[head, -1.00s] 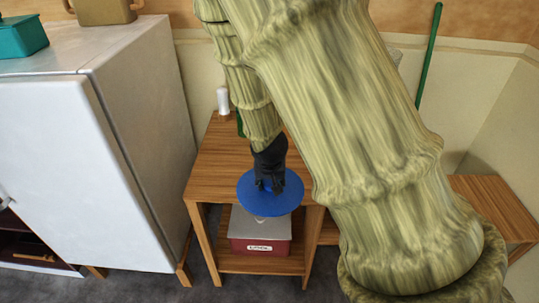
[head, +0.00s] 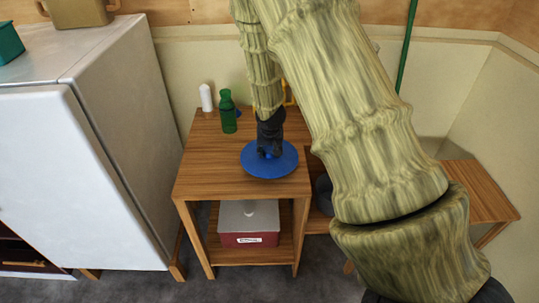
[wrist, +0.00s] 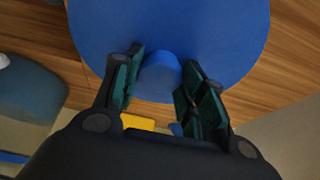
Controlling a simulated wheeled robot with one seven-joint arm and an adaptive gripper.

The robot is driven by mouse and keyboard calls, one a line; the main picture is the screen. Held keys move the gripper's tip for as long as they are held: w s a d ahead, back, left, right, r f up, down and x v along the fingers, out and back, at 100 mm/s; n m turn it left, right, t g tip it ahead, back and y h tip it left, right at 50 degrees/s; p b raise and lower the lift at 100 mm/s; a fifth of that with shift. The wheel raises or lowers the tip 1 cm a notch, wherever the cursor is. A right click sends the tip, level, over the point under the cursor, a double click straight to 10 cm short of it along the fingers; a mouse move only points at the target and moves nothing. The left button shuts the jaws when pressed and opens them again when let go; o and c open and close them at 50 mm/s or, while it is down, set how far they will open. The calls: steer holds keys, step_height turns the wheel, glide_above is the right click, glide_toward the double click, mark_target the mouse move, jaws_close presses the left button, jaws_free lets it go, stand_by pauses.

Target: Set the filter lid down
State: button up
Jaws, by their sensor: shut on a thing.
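The filter lid is a round blue disc (head: 255,168) with a blue knob at its centre. In the head view it is over the front right part of the wooden table top (head: 200,178). I cannot tell whether it touches the wood. My gripper (head: 270,152) points down and is shut on the knob. In the wrist view my gripper (wrist: 160,78) has one dark green finger on each side of the knob (wrist: 160,72). The wide lid (wrist: 180,25) lies beyond, with wood grain showing around it.
A green bottle (head: 228,113) and a white bottle (head: 206,98) stand at the back left of the table. A red box with a grey lid (head: 249,238) sits on the lower shelf. A white cabinet (head: 75,165) stands left. The front left table top is clear.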

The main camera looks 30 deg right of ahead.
mark_target(269, 153)
steer(key=shift+f+p, duration=0.35)
steer(key=shift+f, duration=1.35)
steer(key=o, duration=1.1)
steer(key=shift+f, duration=0.1)
steer(key=b+v, duration=0.1)
steer(key=v, duration=1.1)
